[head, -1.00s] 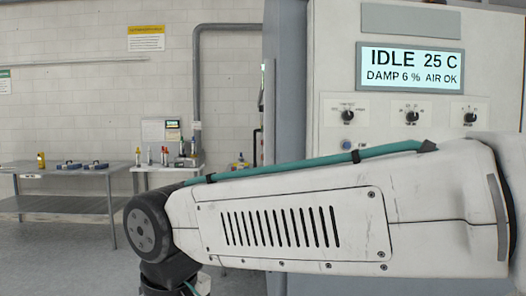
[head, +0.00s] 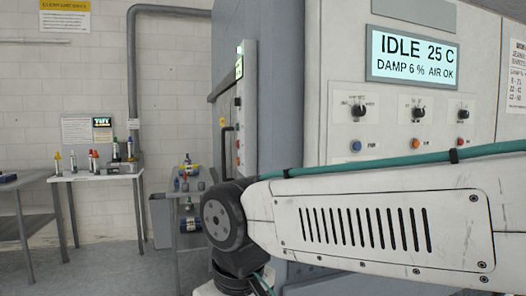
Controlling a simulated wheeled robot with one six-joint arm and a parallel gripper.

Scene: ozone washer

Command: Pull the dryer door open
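In the head view a large grey-and-white machine (head: 311,90) fills the right side. Its front panel carries a lit display (head: 413,57) reading "IDLE 25 C, DAMP 6 %, AIR OK", with knobs and coloured buttons below it. I cannot make out a dryer door; the lower part of the machine front is hidden behind my arm. My arm crosses the lower right of the view. My gripper is not in view, so its state and its place relative to the door do not show.
Left of the machine, another panel (head: 246,110) with a dark handle stands farther back. A small white table (head: 97,176) with bottles and a grey trolley (head: 188,240) stand by the wall. A metal bench (head: 18,186) is at far left. Floor between them is clear.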

